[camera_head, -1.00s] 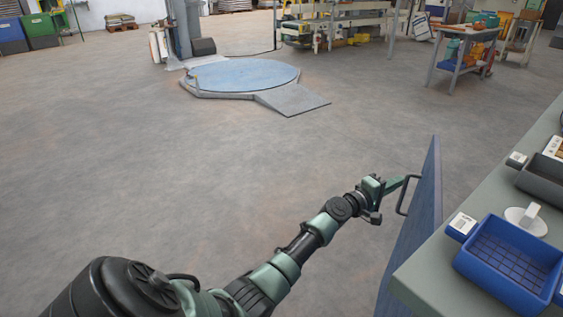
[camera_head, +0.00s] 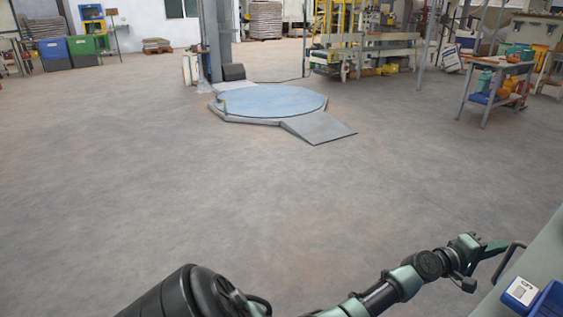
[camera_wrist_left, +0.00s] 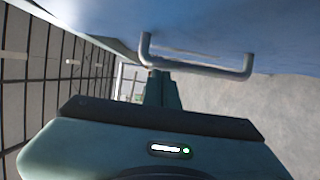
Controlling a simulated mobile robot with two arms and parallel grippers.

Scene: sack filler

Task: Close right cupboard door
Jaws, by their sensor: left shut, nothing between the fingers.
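The blue cupboard door (camera_wrist_left: 230,25) fills the top of the left wrist view. Its grey bar handle (camera_wrist_left: 195,66) stands out from the panel. In the head view the dark handle (camera_head: 509,262) shows at the right beside the worktop edge, and the door panel is hidden. My left gripper (camera_head: 494,248) is shut and empty, its fingertips close to the handle. In the left wrist view the gripper (camera_wrist_left: 160,85) reaches up to the handle near its left end; I cannot tell if it touches the handle or door. My right gripper is not in view.
The grey-green worktop (camera_head: 540,245) is at the right edge, with a white-topped blue box (camera_head: 521,292) and part of a blue tray (camera_head: 548,305). A round blue turntable (camera_head: 270,102) with a ramp (camera_head: 318,128) stands ahead. The floor between is clear.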

